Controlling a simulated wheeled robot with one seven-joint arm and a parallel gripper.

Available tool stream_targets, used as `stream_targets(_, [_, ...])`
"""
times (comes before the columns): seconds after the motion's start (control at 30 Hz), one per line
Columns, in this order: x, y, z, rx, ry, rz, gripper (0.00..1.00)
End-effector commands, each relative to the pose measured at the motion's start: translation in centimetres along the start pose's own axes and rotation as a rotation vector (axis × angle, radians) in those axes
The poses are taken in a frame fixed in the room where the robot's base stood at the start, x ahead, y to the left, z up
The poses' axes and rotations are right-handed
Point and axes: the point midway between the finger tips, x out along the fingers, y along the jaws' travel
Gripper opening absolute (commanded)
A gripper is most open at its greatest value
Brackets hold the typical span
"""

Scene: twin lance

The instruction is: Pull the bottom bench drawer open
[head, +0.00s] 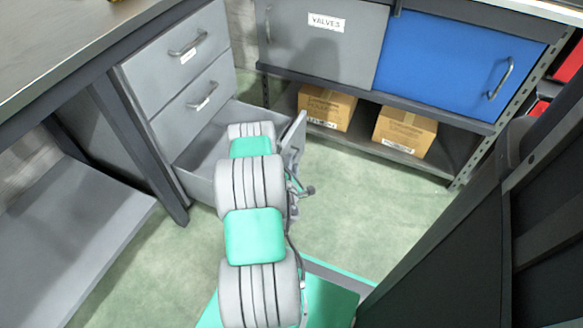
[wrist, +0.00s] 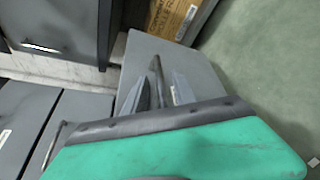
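The bottom bench drawer (head: 207,149) stands well out of the grey bench unit in the head view, with its inside showing. Its front panel (head: 297,138) is partly hidden by my arm. In the wrist view the grey drawer front (wrist: 198,68) fills the middle, with a dark bar handle (wrist: 156,72) on it. My gripper (wrist: 161,80) is at this handle, one finger on each side of it. I cannot tell whether the fingers press on the bar. In the head view my arm hides most of the gripper.
Two upper drawers (head: 185,70) of the unit are shut. A shelf cabinet with a grey "VALVES" door (head: 325,45) and a blue door (head: 450,70) stands behind, with cardboard boxes (head: 327,107) on its lower shelf. Green floor (head: 380,205) is clear right of the drawer. A dark panel (head: 460,250) stands at right.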

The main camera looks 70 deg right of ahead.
Motion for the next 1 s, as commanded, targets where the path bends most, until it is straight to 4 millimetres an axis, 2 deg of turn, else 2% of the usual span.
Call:
stream_targets(0.17, [-1.3, 0.1, -0.1, -0.002, 0.002, 0.000, 0.33])
stream_targets(0.6, [-7.0, 0.1, 0.0, -0.001, 0.001, 0.001, 0.33])
stream_targets(1.0, [-7.7, 0.0, 0.0, 0.000, 0.000, 0.001, 0.33])
